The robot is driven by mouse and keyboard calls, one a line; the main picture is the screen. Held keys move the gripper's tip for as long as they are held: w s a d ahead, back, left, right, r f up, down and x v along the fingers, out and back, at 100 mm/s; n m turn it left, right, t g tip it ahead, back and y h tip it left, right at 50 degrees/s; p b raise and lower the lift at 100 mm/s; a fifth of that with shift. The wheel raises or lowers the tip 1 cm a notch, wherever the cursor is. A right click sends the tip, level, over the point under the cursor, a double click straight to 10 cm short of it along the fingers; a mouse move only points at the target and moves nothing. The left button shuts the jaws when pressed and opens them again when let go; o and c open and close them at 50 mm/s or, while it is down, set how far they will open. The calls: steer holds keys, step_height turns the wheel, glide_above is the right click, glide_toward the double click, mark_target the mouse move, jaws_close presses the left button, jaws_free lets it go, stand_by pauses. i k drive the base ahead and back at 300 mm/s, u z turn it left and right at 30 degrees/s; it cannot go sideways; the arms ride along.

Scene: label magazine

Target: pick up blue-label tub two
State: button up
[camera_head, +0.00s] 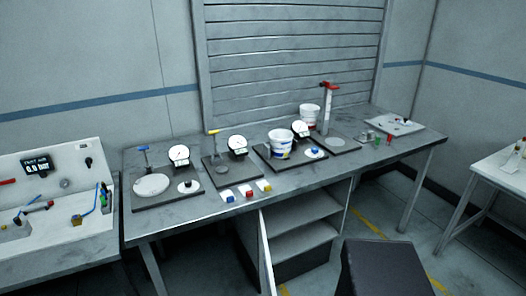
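A white tub (280,139) with blue and yellow marks low on its side stands upright on a dark base plate right of the table's middle. I cannot read a number on it. A second white tub (309,113) stands behind it to the right, with reddish marks near its bottom. I cannot tell which tub is tub two. My gripper is not in view.
The grey workbench (205,208) carries several dark plates with round dials, such as one dial (179,154) at left. A red-topped column (327,108) stands close right of the tubs. Small blue, red and yellow-topped blocks (246,192) lie near the front edge.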

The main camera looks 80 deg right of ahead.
mark_target(281, 144)
steer(key=u, duration=0.55)
steer(key=k, duration=2.25)
